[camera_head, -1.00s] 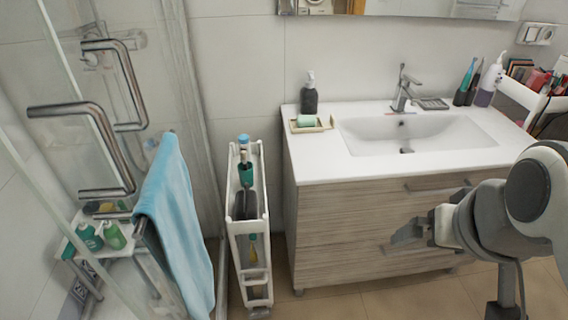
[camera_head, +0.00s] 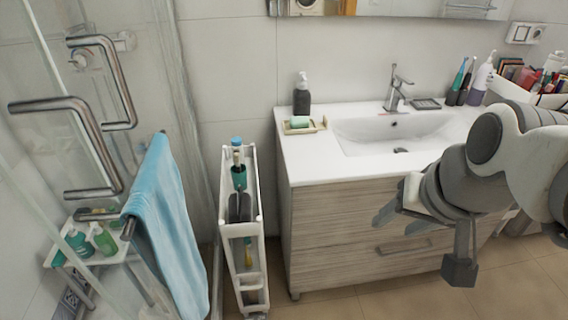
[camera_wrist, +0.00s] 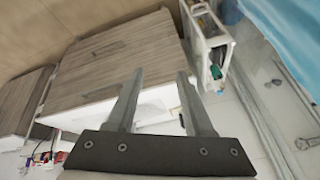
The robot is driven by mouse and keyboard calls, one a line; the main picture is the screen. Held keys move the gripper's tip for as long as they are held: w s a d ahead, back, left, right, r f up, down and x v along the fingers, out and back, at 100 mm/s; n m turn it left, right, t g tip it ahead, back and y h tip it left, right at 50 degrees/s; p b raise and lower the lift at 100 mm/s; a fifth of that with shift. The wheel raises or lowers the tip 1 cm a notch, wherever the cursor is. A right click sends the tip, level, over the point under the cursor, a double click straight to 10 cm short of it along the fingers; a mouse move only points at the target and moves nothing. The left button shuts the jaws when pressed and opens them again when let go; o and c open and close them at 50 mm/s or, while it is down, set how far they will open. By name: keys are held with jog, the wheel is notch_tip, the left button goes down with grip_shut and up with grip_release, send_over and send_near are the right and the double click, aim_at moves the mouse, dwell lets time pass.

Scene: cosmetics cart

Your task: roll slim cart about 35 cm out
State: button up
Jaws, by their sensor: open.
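The slim cart (camera_head: 241,222) is a tall, narrow white trolley between the shower side and the vanity cabinet. It holds a blue-capped item, a green item and a dark item in its top. It also shows at the upper right of the wrist view (camera_wrist: 207,40), upside down. My gripper (camera_head: 388,206) is in front of the vanity drawers, to the right of the cart and apart from it. Its two fingers (camera_wrist: 158,82) are spread with nothing between them.
The vanity (camera_head: 345,231) with a white sink top stands right of the cart. A blue towel (camera_head: 170,215) hangs on the left, near the glass shower door with metal handles (camera_head: 75,140). A white shelf with bottles (camera_head: 85,250) is behind the glass. Tiled floor (camera_head: 350,308) is clear in front.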

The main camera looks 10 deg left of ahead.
jog(key=w+a+f+m+g+y+b, duration=0.25)
jog(key=w+a+f+b, duration=0.25)
jog(key=w+a+f, duration=0.45)
jog(key=m+g+b, duration=0.2)
jog(key=m+b, duration=0.8)
jog(key=m, duration=0.1)
send_over(251, 286)
jog(key=d, duration=0.8)
notch_tip(251, 286, down, 44)
jog(key=shift+y, duration=0.45)
jog(key=b+x, duration=0.1)
jog(key=x, duration=0.4)
jog(key=b+x, duration=0.2)
jog(key=x, duration=0.4)
jog(key=b+x, duration=0.2)
jog(key=x, duration=0.4)
jog(key=shift+s, duration=0.3)
grip_shut()
